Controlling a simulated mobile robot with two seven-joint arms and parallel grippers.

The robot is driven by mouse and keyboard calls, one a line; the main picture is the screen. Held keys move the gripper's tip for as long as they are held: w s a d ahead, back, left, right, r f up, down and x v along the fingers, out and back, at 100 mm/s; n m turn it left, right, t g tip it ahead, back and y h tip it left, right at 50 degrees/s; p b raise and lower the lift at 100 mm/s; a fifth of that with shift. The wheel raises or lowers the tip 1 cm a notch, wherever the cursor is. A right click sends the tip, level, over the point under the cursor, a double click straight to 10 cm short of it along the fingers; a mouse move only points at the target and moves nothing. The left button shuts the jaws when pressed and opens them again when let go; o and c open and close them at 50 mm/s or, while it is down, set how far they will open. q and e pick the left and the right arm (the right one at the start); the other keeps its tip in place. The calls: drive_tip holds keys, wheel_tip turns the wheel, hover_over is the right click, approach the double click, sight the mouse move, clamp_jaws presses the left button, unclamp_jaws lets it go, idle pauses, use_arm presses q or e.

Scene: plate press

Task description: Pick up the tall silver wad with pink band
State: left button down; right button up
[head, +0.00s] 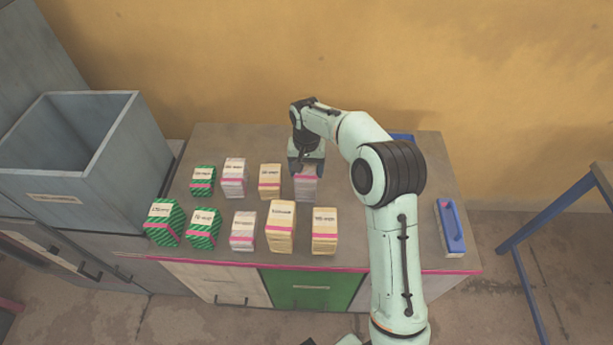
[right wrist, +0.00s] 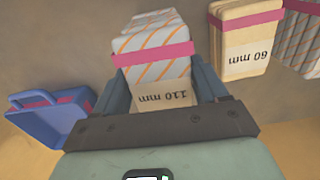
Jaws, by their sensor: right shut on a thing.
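The tall silver wad (head: 306,187) has orange diagonal stripes and a pink band. It stands in the back row of wads on the counter, at the right end. In the right wrist view the wad (right wrist: 155,45) shows a label reading "110 mm". My right gripper (head: 306,166) comes down from above and is shut on its upper part. In the right wrist view the fingers (right wrist: 160,88) lie on both sides of it. I cannot tell whether its base touches the counter. My left gripper is not in view.
Several other wads stand close by, including a cream one (head: 270,181) to the left and a larger cream one (head: 324,230) in front. Green striped wads (head: 164,222) are at the left. A grey bin (head: 130,150) stands left; a blue tray (head: 450,225) lies right.

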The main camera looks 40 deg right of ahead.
drive_tip(key=shift+r, duration=0.1)
